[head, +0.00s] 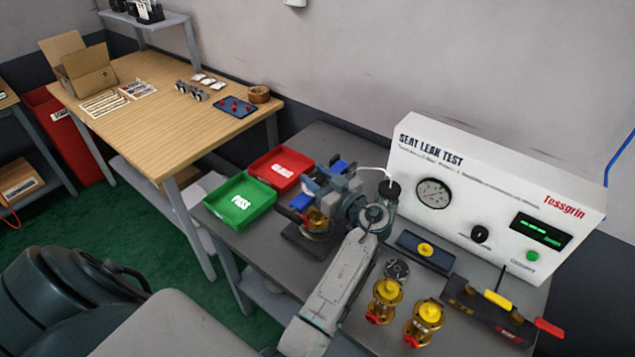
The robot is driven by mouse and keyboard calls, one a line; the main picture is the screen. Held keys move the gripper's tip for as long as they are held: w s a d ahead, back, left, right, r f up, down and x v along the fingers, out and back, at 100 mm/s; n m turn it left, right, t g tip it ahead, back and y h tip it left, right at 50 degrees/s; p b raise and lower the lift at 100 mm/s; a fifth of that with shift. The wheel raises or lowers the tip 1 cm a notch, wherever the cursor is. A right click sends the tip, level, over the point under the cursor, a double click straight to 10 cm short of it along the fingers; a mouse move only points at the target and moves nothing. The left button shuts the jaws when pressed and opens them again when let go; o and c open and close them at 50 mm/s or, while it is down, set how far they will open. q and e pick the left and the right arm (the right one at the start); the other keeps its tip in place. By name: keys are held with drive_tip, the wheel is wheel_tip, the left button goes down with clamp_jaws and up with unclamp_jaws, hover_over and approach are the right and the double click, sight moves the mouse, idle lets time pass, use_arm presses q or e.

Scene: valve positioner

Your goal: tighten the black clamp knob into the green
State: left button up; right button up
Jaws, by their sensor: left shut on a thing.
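My left gripper (324,187), with blue parts around it, is over the test fixture (303,243) at the left of the tester. It is shut; its jaws and wrist cover what they hold, most likely the black clamp knob, which I cannot make out. A brass valve part (316,221) shows just below the gripper, in the fixture. The white seat leak tester (470,170) has a round gauge (433,193) and a lit green display (540,232). I cannot read the gauge needle or any green band at this size. My right gripper is out of view.
A green PASS tray (240,201) and a red tray (281,169) stand left of the fixture. Two brass valves with yellow tops (387,290) (428,312) stand at the front. A dark rack with yellow and red handles (490,310) is at the right.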

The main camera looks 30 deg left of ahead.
use_arm(q)
drive_tip(key=m+t+b, duration=0.1)
drive_tip(key=t+h, duration=0.1)
drive_tip(key=shift+s+f+m+t+b, duration=0.1)
drive_tip(key=shift+f+m+t+b, duration=0.15)
drive_tip(key=shift+m+t+b, duration=0.15)
drive_tip(key=m+t+h+b, duration=0.1)
drive_tip(key=m+t, duration=0.1)
drive_tip(key=shift+r+t, duration=0.1)
drive_tip(key=shift+t, duration=0.2)
drive_tip(key=m+t+h, duration=0.2)
drive_tip(key=t, duration=0.1)
drive_tip(key=shift+r+h+b, duration=0.2)
drive_tip(key=shift+h+b, duration=0.2)
drive_tip(key=shift+m+t+h, duration=1.1)
drive_tip(key=shift+m+h, duration=0.3)
drive_tip(key=shift+h, duration=0.1)
drive_tip(key=o, duration=0.8)
drive_tip(key=shift+o, duration=0.8)
drive_tip(key=shift+w+a, duration=0.1)
drive_tip(key=shift+w, duration=0.1)
drive_tip(key=shift+f, duration=0.1)
